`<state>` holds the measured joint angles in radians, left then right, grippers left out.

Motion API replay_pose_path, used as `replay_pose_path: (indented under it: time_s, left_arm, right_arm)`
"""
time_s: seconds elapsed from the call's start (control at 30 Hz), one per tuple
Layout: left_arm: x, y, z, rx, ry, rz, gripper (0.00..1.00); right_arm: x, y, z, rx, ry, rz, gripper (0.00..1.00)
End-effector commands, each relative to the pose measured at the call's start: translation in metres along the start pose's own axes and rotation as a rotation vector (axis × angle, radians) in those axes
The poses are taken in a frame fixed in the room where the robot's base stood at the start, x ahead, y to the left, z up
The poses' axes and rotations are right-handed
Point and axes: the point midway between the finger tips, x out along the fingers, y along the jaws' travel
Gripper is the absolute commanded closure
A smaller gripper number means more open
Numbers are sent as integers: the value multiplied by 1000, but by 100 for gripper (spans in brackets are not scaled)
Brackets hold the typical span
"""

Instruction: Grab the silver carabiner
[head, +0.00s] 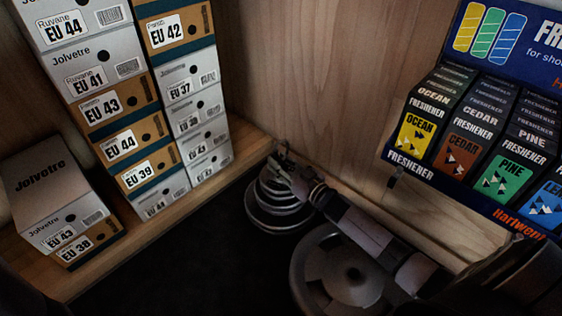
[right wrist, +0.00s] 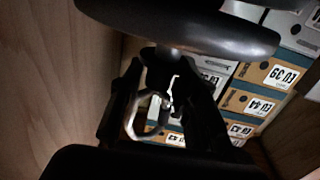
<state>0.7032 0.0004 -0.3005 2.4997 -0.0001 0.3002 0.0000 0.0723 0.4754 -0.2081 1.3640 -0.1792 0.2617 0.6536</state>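The silver carabiner (right wrist: 150,114) shows as a pale metal loop between the dark fingers of my right gripper (right wrist: 170,75) in the right wrist view. Its upper part is thin and bright; its left side overlaps the left finger. In the head view, my right gripper (head: 284,172) reaches in from the lower right. A small bit of silver metal (head: 281,147) shows at its tip, just above a tiered stack of metal discs. The fingers stand on either side of the carabiner, but whether they press on it cannot be told. My left gripper is not in view.
The tiered metal discs (head: 270,212) stand close below the gripper; a dark disc (right wrist: 180,32) also crosses the top of the right wrist view. Shoe boxes (head: 125,105) are stacked at the left. An air freshener display (head: 490,215) stands at the right. A wooden wall is behind.

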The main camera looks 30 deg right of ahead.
Motion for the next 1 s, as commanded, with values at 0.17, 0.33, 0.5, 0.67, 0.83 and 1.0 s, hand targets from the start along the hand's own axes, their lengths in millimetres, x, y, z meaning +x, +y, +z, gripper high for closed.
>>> replay_pose_path:
  time_s: [0.17, 0.33, 0.5, 0.67, 0.83, 1.0]
  left_arm:
    - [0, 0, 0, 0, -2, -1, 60]
    - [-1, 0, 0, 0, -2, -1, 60]
    - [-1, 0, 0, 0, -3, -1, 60]
    - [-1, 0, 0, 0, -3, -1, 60]
    - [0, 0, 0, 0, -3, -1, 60]
    - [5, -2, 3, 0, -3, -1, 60]
  right_arm:
    - [0, 0, 0, 0, -1, 1, 85]
    - [0, 1, 0, -1, -1, 2, 96]
    - [0, 2, 0, -1, -2, 3, 100]
    - [0, 2, 0, -2, 0, 3, 100]
    - [0, 2, -1, -3, -1, 4, 100]
    - [0, 3, -8, -3, 0, 4, 100]
